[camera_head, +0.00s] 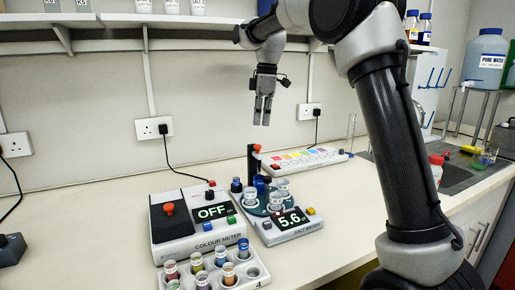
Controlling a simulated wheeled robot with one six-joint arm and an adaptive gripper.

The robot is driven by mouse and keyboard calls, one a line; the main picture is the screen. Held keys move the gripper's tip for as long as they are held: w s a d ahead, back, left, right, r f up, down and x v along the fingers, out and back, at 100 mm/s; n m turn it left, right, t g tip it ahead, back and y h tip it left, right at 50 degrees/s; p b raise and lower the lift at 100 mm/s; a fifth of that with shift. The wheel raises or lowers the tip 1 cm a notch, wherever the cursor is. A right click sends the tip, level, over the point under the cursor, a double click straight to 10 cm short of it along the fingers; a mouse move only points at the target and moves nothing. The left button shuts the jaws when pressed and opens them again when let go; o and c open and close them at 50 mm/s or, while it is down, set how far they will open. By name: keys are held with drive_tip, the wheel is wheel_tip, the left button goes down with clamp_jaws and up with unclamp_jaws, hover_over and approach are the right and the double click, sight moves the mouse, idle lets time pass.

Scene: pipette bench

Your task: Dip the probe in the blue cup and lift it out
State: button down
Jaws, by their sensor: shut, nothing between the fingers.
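My gripper (262,122) hangs fingers down above the back of the bench, with its fingers shut and empty. It is apart from everything on the bench. Below it stands the salt meter (296,236), with a display reading 5.6. A dark upright post with an orange top (255,148) rises at its back left. Dark blue shapes and several clear cups (277,199) stand around a blue-grey round plate on the meter. A dark blue cup-like piece (236,185) is at the left of these. The probe's tip cannot be made out, and it may be hidden among the cups.
The colour meter (187,240), reading OFF, stands left of the salt meter. A white rack (249,284) of several vials is in front. A strip with coloured squares (305,160) lies behind right. A sink (456,178) is at far right. A shelf (130,19) runs above.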

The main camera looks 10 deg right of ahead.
drive_tip(key=shift+a+f, duration=0.2)
drive_tip(key=shift+f, duration=1.5)
drive_tip(key=shift+a+f, duration=0.15)
drive_tip(key=shift+f, duration=1.5)
drive_tip(key=shift+w+f, duration=0.1)
drive_tip(key=shift+f, duration=2.35)
drive_tip(key=d, duration=0.2)
drive_tip(key=d+r, duration=0.1)
drive_tip(key=shift+s, duration=0.3)
drive_tip(key=shift+r, duration=0.15)
wheel_tip(320, 180, up, 12)
drive_tip(key=d, duration=0.1)
drive_tip(key=shift+s+d, duration=0.1)
